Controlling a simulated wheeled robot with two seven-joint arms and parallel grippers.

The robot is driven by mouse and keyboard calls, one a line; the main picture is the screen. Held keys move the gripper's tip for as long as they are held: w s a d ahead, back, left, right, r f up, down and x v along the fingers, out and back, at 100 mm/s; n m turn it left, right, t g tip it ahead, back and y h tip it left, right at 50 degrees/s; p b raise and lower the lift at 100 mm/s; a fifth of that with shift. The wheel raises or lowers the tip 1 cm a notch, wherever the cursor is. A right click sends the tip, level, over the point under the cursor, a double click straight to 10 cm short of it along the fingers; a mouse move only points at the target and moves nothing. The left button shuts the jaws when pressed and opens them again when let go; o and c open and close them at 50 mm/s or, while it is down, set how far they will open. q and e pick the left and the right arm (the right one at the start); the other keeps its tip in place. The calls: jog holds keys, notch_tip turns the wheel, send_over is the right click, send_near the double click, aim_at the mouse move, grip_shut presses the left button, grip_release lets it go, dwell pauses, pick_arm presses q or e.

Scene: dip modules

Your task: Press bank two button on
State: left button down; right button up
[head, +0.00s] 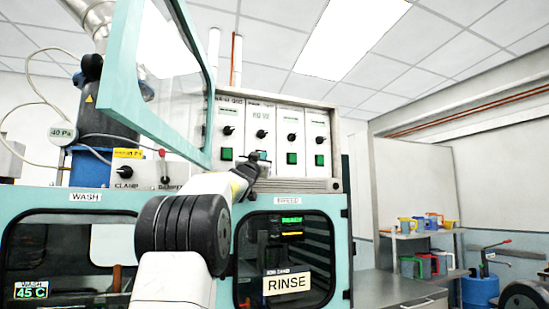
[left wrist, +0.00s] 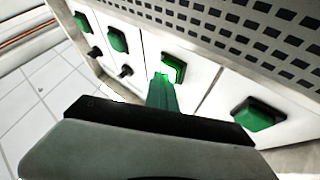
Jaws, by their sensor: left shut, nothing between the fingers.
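A grey control panel holds upright white modules side by side, each with a black knob and a square green button. The second module from the left (head: 262,118) carries a label that looks like "HO V2". Its button is mostly covered by my left gripper (head: 258,161) in the head view. In the left wrist view, which is turned over, that green button (left wrist: 174,66) glows brighter than its neighbours. My left gripper (left wrist: 163,88) is shut and empty, its tip right at this button's edge; I cannot tell whether it presses it. My right gripper is out of view.
A raised teal-framed glass door (head: 150,90) hangs left of the panel. Neighbouring buttons (head: 227,154) (head: 291,158) lie close on either side. A rinse cabinet window (head: 285,255) is below. A shelf with coloured mugs (head: 425,265) stands far right.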

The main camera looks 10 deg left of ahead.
pick_arm(q)
jog(key=shift+s+d, duration=0.55)
jog(key=shift+s, duration=0.25)
jog(key=shift+s+d, duration=0.6)
jog(key=shift+s, duration=0.25)
jog(key=shift+s+d, duration=0.55)
jog(key=shift+s, duration=0.25)
